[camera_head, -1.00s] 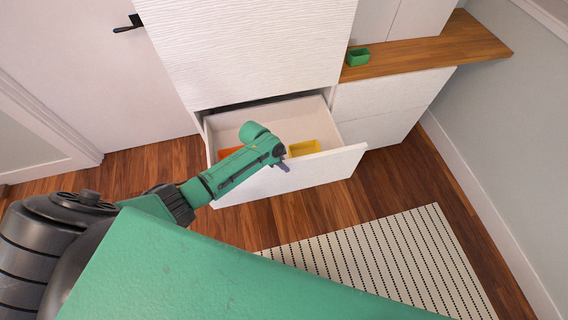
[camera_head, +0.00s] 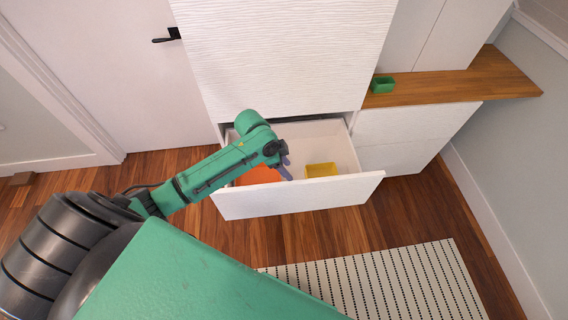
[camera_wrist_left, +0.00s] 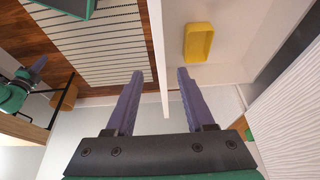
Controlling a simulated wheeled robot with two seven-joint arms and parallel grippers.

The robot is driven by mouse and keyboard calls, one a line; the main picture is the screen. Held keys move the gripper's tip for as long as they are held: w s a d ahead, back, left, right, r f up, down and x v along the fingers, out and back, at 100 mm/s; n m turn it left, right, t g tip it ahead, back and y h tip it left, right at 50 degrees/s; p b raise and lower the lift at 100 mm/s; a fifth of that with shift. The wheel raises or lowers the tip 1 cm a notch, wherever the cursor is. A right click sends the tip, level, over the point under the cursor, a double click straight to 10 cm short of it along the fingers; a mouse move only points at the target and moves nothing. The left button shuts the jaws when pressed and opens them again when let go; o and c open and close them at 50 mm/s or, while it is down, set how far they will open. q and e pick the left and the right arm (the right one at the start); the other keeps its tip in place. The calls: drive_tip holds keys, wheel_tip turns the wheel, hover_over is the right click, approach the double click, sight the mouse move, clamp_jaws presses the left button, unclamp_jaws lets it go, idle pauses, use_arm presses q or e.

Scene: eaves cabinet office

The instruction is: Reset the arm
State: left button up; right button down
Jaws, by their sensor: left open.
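My left arm, green with black joints, reaches in from the left in the head view. Its gripper (camera_head: 286,168) hangs over the open white drawer (camera_head: 300,197), close to the top of the drawer front. The two purple fingers stand apart with nothing between them in the left wrist view (camera_wrist_left: 160,75). The drawer front's edge shows behind the gap between them; contact cannot be told. A green arm part with a purple finger, seemingly my right gripper (camera_wrist_left: 36,68), shows at the left of the wrist view; its opening is unclear.
The drawer holds an orange bin (camera_head: 258,175) and a yellow bin (camera_head: 321,170). A green bin (camera_head: 383,85) stands on the wooden countertop (camera_head: 450,86). A striped rug (camera_head: 400,282) lies on the wood floor. A closed door (camera_head: 120,80) is at left.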

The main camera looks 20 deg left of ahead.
use_arm(q)
drive_tip(key=shift+v, duration=1)
